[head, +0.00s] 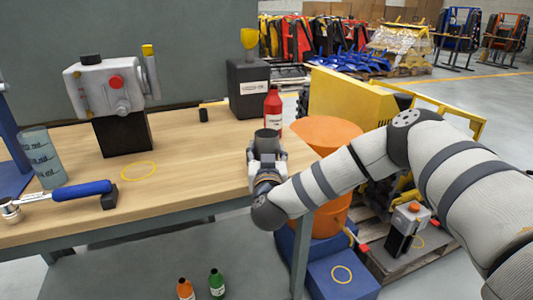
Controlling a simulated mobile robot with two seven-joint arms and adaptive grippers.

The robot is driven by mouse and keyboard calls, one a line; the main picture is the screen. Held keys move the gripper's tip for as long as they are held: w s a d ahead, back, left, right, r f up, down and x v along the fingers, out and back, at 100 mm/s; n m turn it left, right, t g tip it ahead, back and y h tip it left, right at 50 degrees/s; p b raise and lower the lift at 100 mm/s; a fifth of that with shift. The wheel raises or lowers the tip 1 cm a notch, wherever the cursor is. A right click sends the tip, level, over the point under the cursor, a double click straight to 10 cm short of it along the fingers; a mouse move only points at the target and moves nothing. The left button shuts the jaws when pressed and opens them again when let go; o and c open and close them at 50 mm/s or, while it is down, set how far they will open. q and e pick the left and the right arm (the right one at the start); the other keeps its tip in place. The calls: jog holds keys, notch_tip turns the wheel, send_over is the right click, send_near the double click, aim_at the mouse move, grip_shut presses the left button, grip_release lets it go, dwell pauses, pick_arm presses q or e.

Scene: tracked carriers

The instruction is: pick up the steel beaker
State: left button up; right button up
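A grey cylinder with a dark open top, which looks like the steel beaker (267,136), stands upright at the right end of the wooden workbench (205,178). My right gripper (267,153) is at it from the front, with one finger on each side. The hand hides its lower part, and I cannot tell whether the fingers touch it or whether it is lifted. My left gripper is not in view.
A red bottle (273,112) stands close behind the beaker, and a dark canister (248,90) farther back. A marked blue-grey beaker (43,160) and a blue-handled tool (80,191) are at the left. An orange drum (327,135) stands right of the bench.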

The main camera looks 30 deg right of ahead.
aim_at(267, 143)
jog(key=c, duration=0.7)
jog(key=shift+r, duration=0.8)
notch_tip(267, 143, up, 2)
jog(key=shift+s+r+p, duration=0.1)
jog(key=shift+r+p, duration=0.05)
jog(key=shift+p, duration=0.3)
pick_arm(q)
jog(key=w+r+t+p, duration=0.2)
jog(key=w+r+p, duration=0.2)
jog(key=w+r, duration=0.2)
pick_arm(e)
jog(key=s+a+r, duration=0.5)
jog(key=s+r, duration=0.4)
jog(key=s, duration=0.3)
jog(key=shift+s+r, duration=0.15)
jog(key=shift+s, duration=0.25)
